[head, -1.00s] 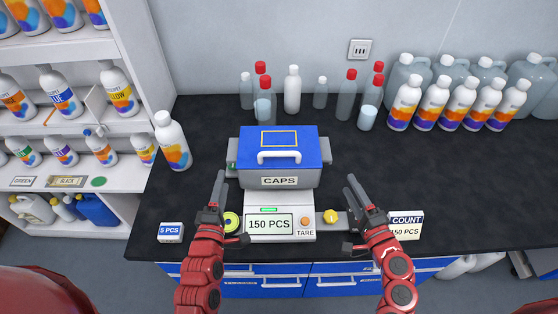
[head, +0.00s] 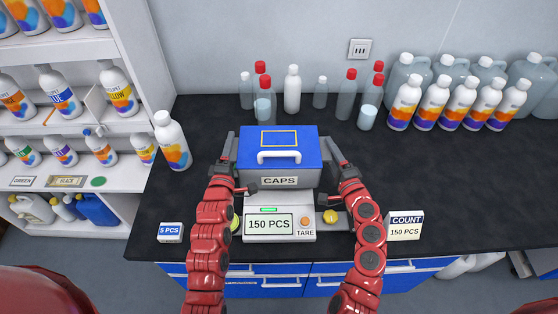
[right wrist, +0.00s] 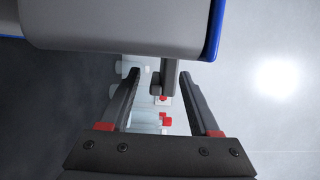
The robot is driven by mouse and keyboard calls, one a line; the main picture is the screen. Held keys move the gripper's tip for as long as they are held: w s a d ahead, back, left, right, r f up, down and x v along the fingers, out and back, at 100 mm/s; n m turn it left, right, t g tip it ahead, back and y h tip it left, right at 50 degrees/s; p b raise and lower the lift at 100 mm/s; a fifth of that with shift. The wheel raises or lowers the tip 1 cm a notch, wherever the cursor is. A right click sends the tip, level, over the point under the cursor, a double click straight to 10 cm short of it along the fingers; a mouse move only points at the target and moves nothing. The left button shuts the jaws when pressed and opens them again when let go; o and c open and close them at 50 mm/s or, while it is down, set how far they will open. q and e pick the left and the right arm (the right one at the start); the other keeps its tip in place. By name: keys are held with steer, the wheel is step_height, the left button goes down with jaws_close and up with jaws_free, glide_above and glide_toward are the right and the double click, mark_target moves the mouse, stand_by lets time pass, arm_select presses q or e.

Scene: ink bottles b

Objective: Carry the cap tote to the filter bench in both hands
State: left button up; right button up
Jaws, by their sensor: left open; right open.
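The cap tote (head: 278,178), a grey box with a blue lid, a white top handle and a CAPS label, sits on the scale (head: 304,236), whose display reads 150 PCS. My left gripper (head: 229,158) is open close against the tote's left side; its side grip there is hidden. My right gripper (head: 338,158) is open at the tote's right side. In the right wrist view the right gripper (right wrist: 158,82) has its fingers apart on either side of the tote's grey side grip (right wrist: 168,78), not closed on it. The filter bench cannot be made out.
A white bottle (head: 172,142) stands left of the tote. Capped bottles (head: 292,90) stand behind it; several labelled bottles (head: 434,104) and jugs are at right. A COUNT card (head: 405,226) and a 5 PCS box (head: 171,232) flank the scale. The black counter (head: 480,185) is clear at right.

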arm_select(q)
jaws_close()
arm_select(e)
jaws_close()
arm_select(q)
steer(key=shift+f, duration=0.1)
stand_by(1.0)
